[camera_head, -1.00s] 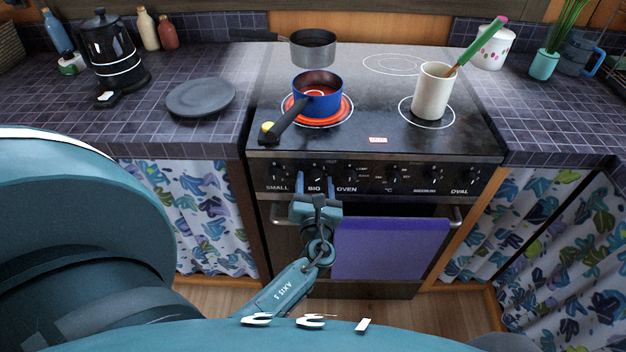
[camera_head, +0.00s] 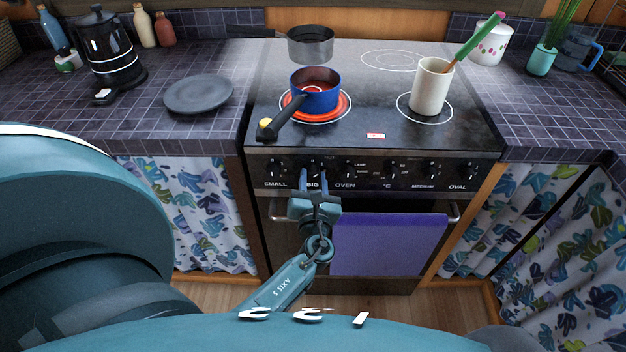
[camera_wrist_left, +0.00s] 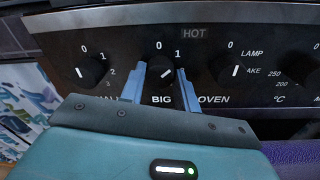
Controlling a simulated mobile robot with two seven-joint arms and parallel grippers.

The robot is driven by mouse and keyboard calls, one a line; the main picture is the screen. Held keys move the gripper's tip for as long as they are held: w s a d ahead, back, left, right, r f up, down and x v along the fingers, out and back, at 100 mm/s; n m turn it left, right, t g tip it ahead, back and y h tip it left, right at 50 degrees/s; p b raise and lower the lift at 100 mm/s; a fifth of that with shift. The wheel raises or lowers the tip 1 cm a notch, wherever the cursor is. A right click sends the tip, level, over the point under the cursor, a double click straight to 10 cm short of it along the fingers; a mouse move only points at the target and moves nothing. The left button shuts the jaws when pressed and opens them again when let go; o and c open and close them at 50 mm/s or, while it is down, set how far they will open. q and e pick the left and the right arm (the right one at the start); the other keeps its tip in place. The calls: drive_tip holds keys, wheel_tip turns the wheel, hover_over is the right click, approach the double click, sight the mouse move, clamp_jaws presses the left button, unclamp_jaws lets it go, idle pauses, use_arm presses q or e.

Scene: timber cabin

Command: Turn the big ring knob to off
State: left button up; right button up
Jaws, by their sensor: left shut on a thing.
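The big ring knob (camera_head: 313,174) is a dark round knob above the BIG label on the stove's front panel. In the left wrist view, the knob (camera_wrist_left: 160,73) has a white pointer line slanting toward the upper right, near the 1 mark; 0 is at its upper left. My left gripper (camera_head: 313,178) has one blue finger on each side of this knob and is shut on it. Its fingers also show in the left wrist view (camera_wrist_left: 160,78). The ring (camera_head: 345,105) under the blue saucepan (camera_head: 316,92) glows red. My right gripper is not in view.
The small ring knob (camera_head: 272,170) is just left and the oven knob (camera_head: 348,172) just right. A purple towel (camera_head: 388,245) hangs on the oven rail below. The saucepan's black handle (camera_head: 287,120) points toward the stove's front edge. A white utensil pot (camera_head: 430,88) stands at right.

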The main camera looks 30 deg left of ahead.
use_arm(q)
drive_tip(key=shift+n, duration=0.3)
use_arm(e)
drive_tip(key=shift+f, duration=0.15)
use_arm(q)
drive_tip(key=shift+n+b, duration=0.3)
drive_tip(key=shift+f+n+b, duration=0.1)
drive_tip(key=shift+n+b, duration=0.5)
drive_tip(key=shift+n, duration=0.5)
drive_tip(key=n+b, duration=0.1)
drive_tip(key=n, duration=0.1)
drive_tip(key=shift+n, duration=0.3)
drive_tip(key=shift+n+h+b, duration=0.3)
drive_tip(key=shift+n+b, duration=0.4)
drive_tip(key=shift+n, duration=0.8)
drive_tip(key=shift+n+b, duration=0.3)
drive_tip(key=shift+b, duration=0.05)
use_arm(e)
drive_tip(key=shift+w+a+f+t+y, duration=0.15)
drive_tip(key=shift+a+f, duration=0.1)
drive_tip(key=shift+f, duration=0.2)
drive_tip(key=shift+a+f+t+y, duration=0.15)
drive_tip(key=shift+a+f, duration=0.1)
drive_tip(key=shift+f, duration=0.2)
use_arm(q)
drive_tip(key=shift+r, duration=0.2)
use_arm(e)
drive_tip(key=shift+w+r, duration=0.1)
